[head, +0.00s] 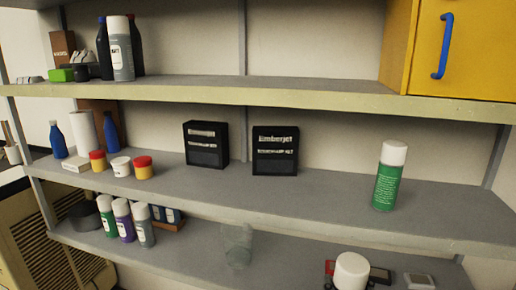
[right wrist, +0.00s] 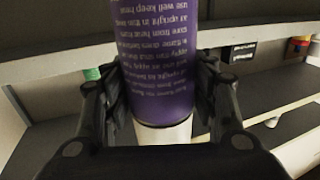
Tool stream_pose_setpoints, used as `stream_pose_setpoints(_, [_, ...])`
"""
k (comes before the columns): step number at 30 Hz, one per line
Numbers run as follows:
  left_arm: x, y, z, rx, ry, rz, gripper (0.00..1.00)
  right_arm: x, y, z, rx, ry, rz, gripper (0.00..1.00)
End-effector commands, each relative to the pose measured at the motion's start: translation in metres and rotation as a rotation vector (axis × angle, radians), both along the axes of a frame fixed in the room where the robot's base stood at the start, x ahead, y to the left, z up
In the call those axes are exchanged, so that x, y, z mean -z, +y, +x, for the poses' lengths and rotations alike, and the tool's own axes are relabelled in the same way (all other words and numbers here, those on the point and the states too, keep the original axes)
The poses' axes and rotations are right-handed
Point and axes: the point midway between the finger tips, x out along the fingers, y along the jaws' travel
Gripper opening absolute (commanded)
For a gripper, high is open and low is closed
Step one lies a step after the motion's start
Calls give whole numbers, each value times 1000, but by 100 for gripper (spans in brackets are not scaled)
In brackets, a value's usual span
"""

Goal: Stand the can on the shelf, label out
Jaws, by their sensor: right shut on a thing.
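My right gripper (head: 356,273) is at the bottom of the head view, in front of the lower shelf (head: 190,255). It is shut on a purple can (right wrist: 155,65) with a white cap. In the head view only the can's white cap (head: 351,271) shows clearly. In the right wrist view the jaws flank the can; its small white print faces the camera upside down, and the cap is at the bottom of the picture. The front label is hidden. A faint see-through shape (head: 238,245) stands on the lower shelf. My left gripper is not in view.
Green, purple and grey cans (head: 124,220) stand at the lower shelf's left. The middle shelf holds two black boxes (head: 275,150), jars (head: 143,167) and a green can (head: 388,177).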

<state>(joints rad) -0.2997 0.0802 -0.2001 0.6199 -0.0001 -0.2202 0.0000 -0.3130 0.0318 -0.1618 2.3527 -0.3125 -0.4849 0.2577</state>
Motion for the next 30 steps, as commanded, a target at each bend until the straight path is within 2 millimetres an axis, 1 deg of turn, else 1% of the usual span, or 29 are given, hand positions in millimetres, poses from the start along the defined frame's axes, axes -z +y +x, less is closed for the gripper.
stream_pose_setpoints(1, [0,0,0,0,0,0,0,6,-2,-11,6,2,2,14])
stream_pose_setpoints(3, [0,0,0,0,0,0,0,12,-3,-22,11,1,2,14])
stream_pose_setpoints(6, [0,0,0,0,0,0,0,17,-5,-34,16,-1,1,14])
stream_pose_setpoints(11, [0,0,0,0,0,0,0,22,-6,-45,20,-2,2,14])
stream_pose_setpoints(14, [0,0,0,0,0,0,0,29,-6,-57,18,2,4,14])
stream_pose_setpoints(21, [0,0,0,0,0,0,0,46,-6,-99,17,3,5,14])
stream_pose_setpoints(24, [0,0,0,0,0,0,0,49,-6,-112,19,1,3,14])
stream_pose_setpoints(27, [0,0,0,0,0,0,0,50,-7,-120,20,-2,1,14])
stream_pose_setpoints(30, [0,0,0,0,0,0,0,50,-7,-123,20,-4,1,14])
